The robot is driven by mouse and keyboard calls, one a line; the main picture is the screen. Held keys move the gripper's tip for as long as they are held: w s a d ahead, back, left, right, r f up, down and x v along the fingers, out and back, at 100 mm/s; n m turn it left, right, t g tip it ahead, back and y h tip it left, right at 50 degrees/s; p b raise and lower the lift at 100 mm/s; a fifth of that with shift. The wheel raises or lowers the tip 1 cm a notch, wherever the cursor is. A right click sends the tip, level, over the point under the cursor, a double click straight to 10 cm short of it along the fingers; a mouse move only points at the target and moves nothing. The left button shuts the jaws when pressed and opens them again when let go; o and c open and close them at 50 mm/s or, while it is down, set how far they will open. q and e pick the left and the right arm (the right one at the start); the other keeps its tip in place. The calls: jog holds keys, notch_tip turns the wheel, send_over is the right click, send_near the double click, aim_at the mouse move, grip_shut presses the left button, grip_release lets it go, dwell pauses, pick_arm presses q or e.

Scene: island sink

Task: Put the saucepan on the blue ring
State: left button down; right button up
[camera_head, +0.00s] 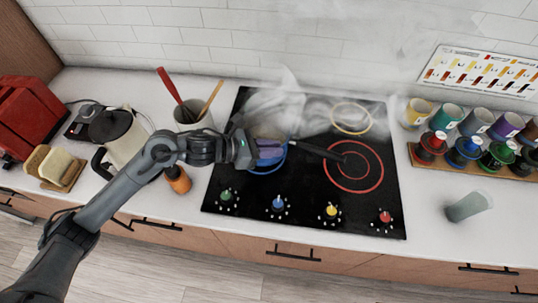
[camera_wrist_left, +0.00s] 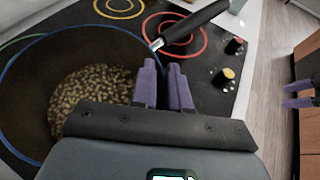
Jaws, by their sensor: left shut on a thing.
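The dark saucepan (camera_head: 316,150) is at the front left of the black hob, its handle pointing right. Its inside (camera_wrist_left: 28,78) holds small brown pieces. The blue ring (camera_head: 264,173) shows as an arc beside and under the pan; gripper and pan hide the rest. I cannot tell whether the pan touches the hob. My left gripper (camera_head: 270,151), with purple fingers (camera_wrist_left: 164,86), is shut on the saucepan at its edge, near the handle's base. My right gripper (camera_wrist_left: 298,95) shows at the right edge of the wrist view, fingers apart and empty, away from the hob.
The red ring (camera_head: 353,188) and yellow ring (camera_head: 352,118) are bare. Smoke or steam drifts over the back of the hob. A utensil pot (camera_head: 193,118), kettle (camera_head: 122,138) and orange bottle (camera_head: 178,181) stand left. A cup rack (camera_head: 470,168) and a glass (camera_head: 468,206) are right.

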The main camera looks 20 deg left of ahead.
aim_at(269, 164)
pick_arm(q)
jog(key=shift+a+f, duration=0.1)
jog(key=shift+a, duration=0.25)
jog(key=shift+f, duration=1.9)
jog(key=shift+f, duration=0.1)
jog(key=c, duration=1.5)
grip_release()
jog(key=shift+f, duration=0.15)
jog(key=shift+c, duration=0.2)
jog(key=o, duration=0.4)
jog(key=shift+o, duration=0.2)
jog(key=v, duration=1.2)
